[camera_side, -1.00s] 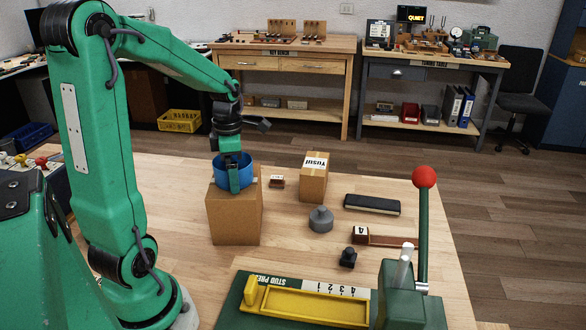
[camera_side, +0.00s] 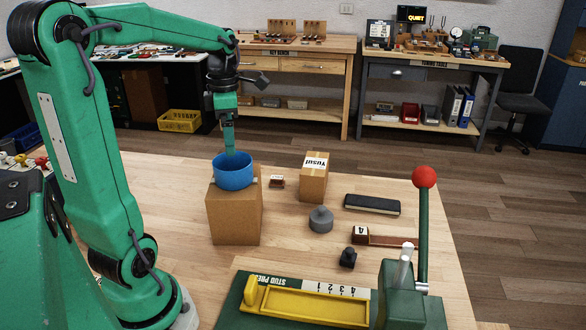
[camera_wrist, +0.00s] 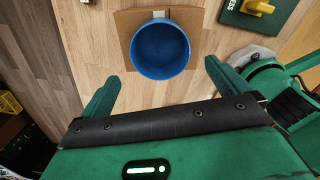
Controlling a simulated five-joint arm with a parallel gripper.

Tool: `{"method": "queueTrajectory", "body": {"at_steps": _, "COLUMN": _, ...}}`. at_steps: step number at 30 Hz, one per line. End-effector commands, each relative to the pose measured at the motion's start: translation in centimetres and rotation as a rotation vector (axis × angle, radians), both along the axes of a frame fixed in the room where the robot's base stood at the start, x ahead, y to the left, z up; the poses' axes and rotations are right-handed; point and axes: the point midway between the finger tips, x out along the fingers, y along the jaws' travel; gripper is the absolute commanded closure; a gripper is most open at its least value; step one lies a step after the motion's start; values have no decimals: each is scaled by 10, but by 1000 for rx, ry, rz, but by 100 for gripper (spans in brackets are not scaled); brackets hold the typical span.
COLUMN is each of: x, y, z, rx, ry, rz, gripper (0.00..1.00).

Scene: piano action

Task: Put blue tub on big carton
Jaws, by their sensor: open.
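The blue tub (camera_side: 233,172) stands upright on top of the big carton (camera_side: 234,216), a plain brown box on the wooden table. In the wrist view the tub (camera_wrist: 160,49) is seen from above, empty, with the carton's top (camera_wrist: 193,20) showing around it. My gripper (camera_side: 229,150) is above the tub, its fingers pointing down near the rim. In the wrist view my gripper (camera_wrist: 157,82) has its two fingers wide apart with nothing between them, and the tub lies beyond them.
A smaller carton (camera_side: 314,178) with a white label stands to the right. A grey weight (camera_side: 320,219), a black brush-like block (camera_side: 372,204) and a green press (camera_side: 405,290) with a red-knobbed lever are also on the table.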

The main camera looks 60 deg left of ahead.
Motion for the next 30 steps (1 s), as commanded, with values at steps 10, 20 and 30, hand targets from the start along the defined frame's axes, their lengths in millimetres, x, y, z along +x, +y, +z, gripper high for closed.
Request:
{"method": "queueTrajectory", "body": {"at_steps": 10, "x": 0, "y": 0, "z": 23, "rx": -1, "ry": 0, "rz": 0, "gripper": 0}}
{"method": "queueTrajectory", "body": {"at_steps": 20, "x": 0, "y": 0, "z": 23, "rx": -1, "ry": 0, "rz": 0, "gripper": 0}}
{"method": "queueTrajectory", "body": {"at_steps": 30, "x": 0, "y": -4, "z": 24, "rx": 4, "ry": -6, "rz": -36, "gripper": 0}}
